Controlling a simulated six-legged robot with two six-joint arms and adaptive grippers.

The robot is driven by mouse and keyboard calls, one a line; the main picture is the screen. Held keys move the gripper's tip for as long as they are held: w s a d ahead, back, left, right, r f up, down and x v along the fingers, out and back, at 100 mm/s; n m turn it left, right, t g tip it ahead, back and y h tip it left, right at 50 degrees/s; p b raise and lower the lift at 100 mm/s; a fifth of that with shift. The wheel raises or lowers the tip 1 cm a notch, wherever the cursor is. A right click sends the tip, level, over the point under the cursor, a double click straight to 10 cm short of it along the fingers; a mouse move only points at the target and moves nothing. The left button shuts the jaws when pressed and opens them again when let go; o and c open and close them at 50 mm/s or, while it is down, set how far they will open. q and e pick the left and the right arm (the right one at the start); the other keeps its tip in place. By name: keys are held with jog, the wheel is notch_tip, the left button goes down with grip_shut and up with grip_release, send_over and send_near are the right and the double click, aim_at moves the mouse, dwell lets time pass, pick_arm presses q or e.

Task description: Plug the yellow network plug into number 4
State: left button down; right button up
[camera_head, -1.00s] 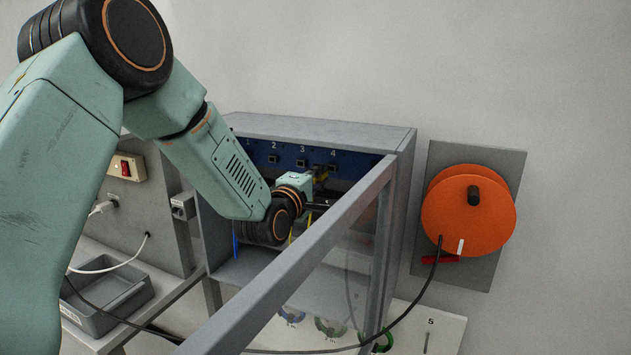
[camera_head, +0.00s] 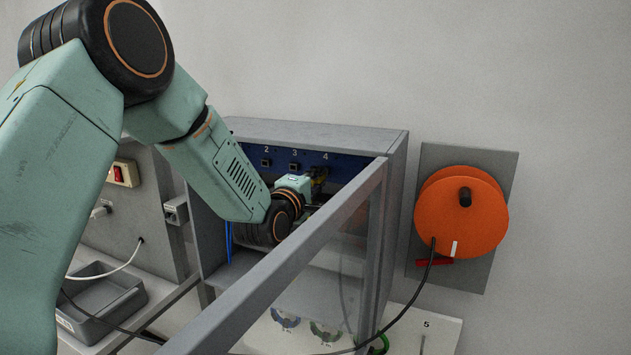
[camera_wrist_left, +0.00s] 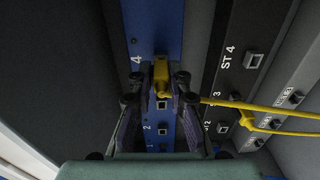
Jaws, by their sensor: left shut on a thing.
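The yellow network plug (camera_wrist_left: 161,78) is between the fingers of my left gripper (camera_wrist_left: 157,88) in the left wrist view, with its yellow cable running off to the right. My left gripper is shut on it. The plug's tip is at the blue panel (camera_wrist_left: 140,20), by the label 4, and covers the socket there; I cannot tell whether it is seated. My right gripper is not in view.
The grey cabinet (camera_head: 300,132) surrounds the panel, and its open framed glass door (camera_head: 290,265) stands in front. An orange cable reel (camera_head: 460,215) hangs at the right. A grey tray (camera_head: 105,295) stands at lower left. A black strip marked ST 4 (camera_wrist_left: 235,50) lies beside the panel.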

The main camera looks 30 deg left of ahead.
pick_arm(q)
jog(key=shift+s+r, duration=0.1)
jog(key=shift+s, duration=0.05)
jog(key=shift+s+a, duration=0.15)
jog(key=shift+w+a, duration=0.2)
jog(key=shift+w, duration=0.05)
jog(key=shift+w+f, duration=0.15)
jog(key=shift+f, duration=0.1)
jog(key=shift+d+b, duration=0.2)
jog(key=shift+b, duration=0.1)
jog(key=shift+r, duration=0.15)
jog(key=shift+a, duration=0.15)
